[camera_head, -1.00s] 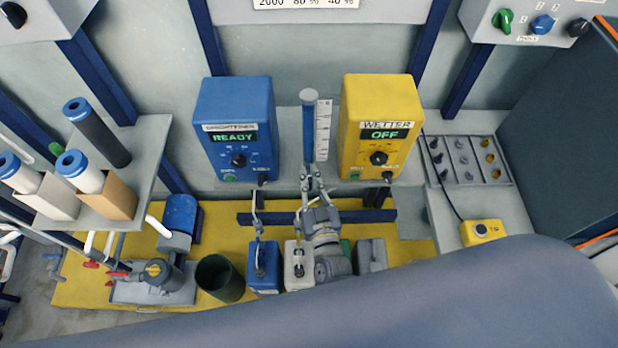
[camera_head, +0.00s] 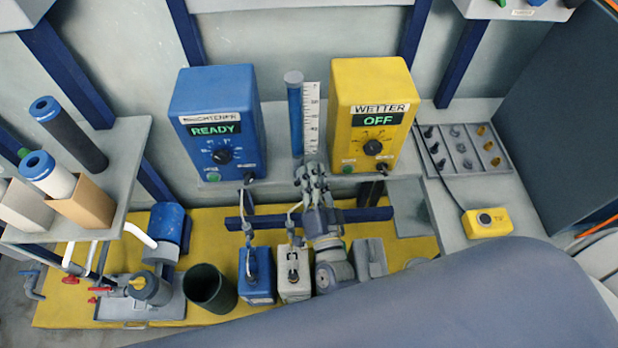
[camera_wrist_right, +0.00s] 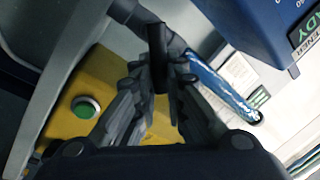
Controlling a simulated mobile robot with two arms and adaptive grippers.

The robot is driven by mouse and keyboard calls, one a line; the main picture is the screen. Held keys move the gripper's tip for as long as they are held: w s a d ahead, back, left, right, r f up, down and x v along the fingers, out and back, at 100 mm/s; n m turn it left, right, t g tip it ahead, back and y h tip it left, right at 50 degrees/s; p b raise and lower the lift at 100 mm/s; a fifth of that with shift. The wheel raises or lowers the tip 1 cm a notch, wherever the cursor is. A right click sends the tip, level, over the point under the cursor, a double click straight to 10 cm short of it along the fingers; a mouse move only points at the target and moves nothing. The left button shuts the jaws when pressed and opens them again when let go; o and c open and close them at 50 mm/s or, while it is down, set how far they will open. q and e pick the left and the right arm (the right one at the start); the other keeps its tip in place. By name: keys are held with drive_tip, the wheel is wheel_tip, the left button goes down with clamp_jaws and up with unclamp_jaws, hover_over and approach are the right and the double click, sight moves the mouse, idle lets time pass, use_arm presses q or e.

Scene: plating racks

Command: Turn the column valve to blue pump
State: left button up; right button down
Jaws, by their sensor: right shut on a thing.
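The blue pump (camera_head: 217,115) reads READY, and the yellow pump (camera_head: 368,100) reads OFF. A clear column (camera_head: 295,118) with blue liquid and a white scale stands between them. My right gripper (camera_head: 312,175) is at the column's foot and hides most of the valve there in the head view. In the right wrist view, my right gripper (camera_wrist_right: 161,82) is shut on the dark valve handle (camera_wrist_right: 157,45), which stands between its fingertips. The column (camera_wrist_right: 222,85) runs off beside it. I cannot tell which pump the valve points to. My left gripper is not in view.
Below the pumps are a blue canister (camera_head: 258,275), a white canister (camera_head: 294,275) and a dark bucket (camera_head: 210,288). A shelf with filter cartridges (camera_head: 70,135) is at left. A tray of knobs (camera_head: 465,150) and a yellow button box (camera_head: 487,222) are at right.

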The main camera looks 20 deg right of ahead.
drive_tip(key=shift+s+d+f+m+h+b, duration=0.15)
drive_tip(key=shift+f+m+b, duration=0.15)
drive_tip(key=shift+m, duration=0.3)
drive_tip(key=shift+w+d+f+m+h+b, duration=0.1)
drive_tip(key=shift+f+m+h+b, duration=0.1)
drive_tip(key=shift+m+b, duration=0.3)
drive_tip(key=shift+s, duration=0.1)
drive_tip(key=c, duration=1.6)
unclamp_jaws()
drive_tip(key=shift+c, duration=0.2)
drive_tip(key=s+a+f, duration=0.1)
drive_tip(key=s+f, duration=0.1)
drive_tip(key=s, duration=0.9)
drive_tip(key=shift+s+a, duration=0.15)
drive_tip(key=shift+s, duration=0.2)
